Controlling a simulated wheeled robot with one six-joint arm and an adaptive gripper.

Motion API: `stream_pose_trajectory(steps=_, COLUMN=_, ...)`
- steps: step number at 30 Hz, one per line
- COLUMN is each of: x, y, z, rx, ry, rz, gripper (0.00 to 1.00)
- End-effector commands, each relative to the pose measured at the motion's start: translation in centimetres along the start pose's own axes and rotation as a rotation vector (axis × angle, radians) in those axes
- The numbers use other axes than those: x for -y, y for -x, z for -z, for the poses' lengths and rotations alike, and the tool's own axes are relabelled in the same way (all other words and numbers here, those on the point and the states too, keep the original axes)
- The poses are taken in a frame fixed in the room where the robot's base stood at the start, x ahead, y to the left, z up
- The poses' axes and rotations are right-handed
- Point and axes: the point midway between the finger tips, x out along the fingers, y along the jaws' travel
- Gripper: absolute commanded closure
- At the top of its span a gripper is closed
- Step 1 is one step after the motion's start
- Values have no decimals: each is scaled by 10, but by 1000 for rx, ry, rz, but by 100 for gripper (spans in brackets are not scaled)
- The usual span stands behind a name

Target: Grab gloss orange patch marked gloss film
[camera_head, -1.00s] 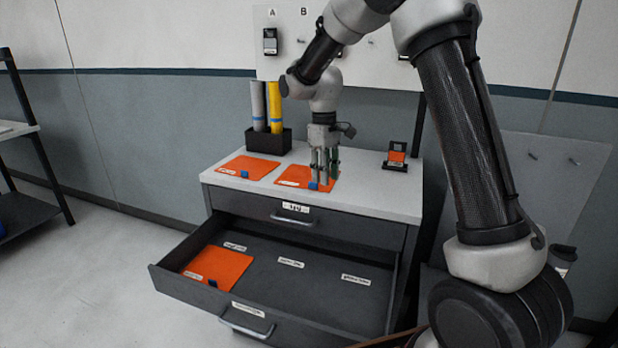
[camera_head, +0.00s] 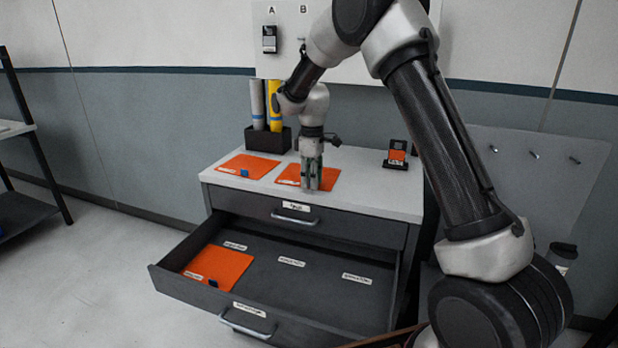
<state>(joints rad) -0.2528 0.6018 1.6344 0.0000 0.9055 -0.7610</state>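Three orange patches are in view, each with a small white label too blurred to read. One patch (camera_head: 250,166) lies at the left of the cabinet top, with a blue tab at its front edge. A second patch (camera_head: 328,180) lies to its right. A third patch (camera_head: 219,264) lies in the left of the open drawer. I cannot tell which is gloss. My gripper (camera_head: 311,186) points down at the front edge of the second patch, its fingertips at about surface level. The fingers look close together and hide that patch's blue tab. Whether they grip it is not clear.
The open drawer (camera_head: 315,293) juts out in front and has labelled empty space at its middle and right. A black holder (camera_head: 268,140) with grey and yellow rolls stands at the back left of the top. A small black stand (camera_head: 396,155) is at the right.

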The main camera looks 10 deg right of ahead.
Motion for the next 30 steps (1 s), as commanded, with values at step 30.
stream_pose_trajectory(steps=30, x=-1, y=36, z=1, rx=-4, ry=-1, rz=-4, gripper=100)
